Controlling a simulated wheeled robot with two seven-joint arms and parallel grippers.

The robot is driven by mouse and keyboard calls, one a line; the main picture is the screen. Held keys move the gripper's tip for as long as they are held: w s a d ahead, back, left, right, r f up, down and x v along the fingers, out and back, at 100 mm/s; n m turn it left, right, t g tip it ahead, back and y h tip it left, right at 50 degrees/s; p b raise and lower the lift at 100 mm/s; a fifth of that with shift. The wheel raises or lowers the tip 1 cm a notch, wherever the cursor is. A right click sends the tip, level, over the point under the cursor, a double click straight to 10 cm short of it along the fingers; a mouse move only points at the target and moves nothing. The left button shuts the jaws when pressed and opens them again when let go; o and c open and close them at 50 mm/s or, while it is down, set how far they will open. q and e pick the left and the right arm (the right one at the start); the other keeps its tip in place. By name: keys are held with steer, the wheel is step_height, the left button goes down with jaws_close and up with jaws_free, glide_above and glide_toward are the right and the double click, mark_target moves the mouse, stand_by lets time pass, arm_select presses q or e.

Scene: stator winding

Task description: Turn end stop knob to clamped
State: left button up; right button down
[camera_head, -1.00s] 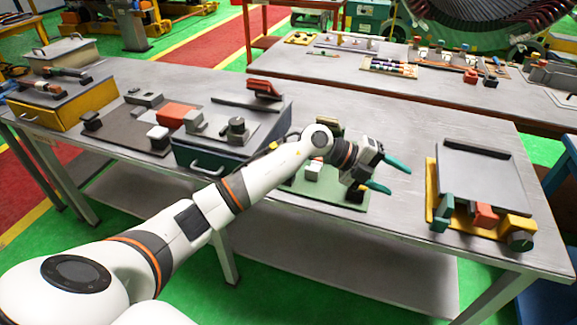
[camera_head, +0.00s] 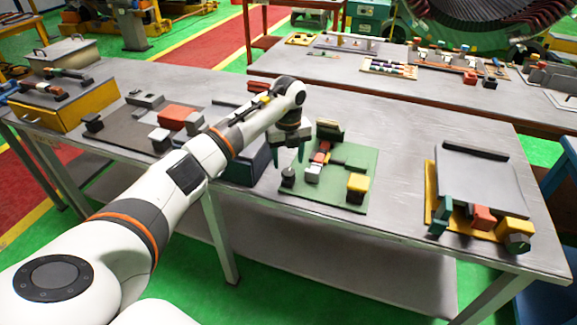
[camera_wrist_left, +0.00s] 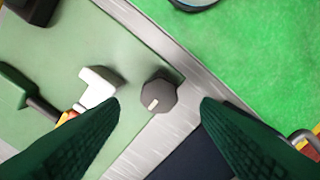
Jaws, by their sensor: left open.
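A dark grey faceted knob (camera_head: 288,177) stands at the near left corner of the green plate (camera_head: 340,200). In the left wrist view the knob (camera_wrist_left: 158,95) has a short pale mark on its top. My left gripper (camera_head: 288,161) points down just above the knob with its green fingers apart. In the left wrist view, the knob shows between the two fingertips, and the fingers look clear of it. No lettering for clamped can be read. My right gripper is not in view.
A white block (camera_head: 313,173), red blocks and a yellow block (camera_head: 357,186) sit on the same plate. A dark blue drawer box (camera_head: 240,170) stands close at its left. Another fixture with a grey panel (camera_head: 480,180) is at the right, with bare table between.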

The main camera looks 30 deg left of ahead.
mark_target(289, 171)
arm_select(q)
steer(key=shift+f, duration=2.25)
steer(key=c, duration=1)
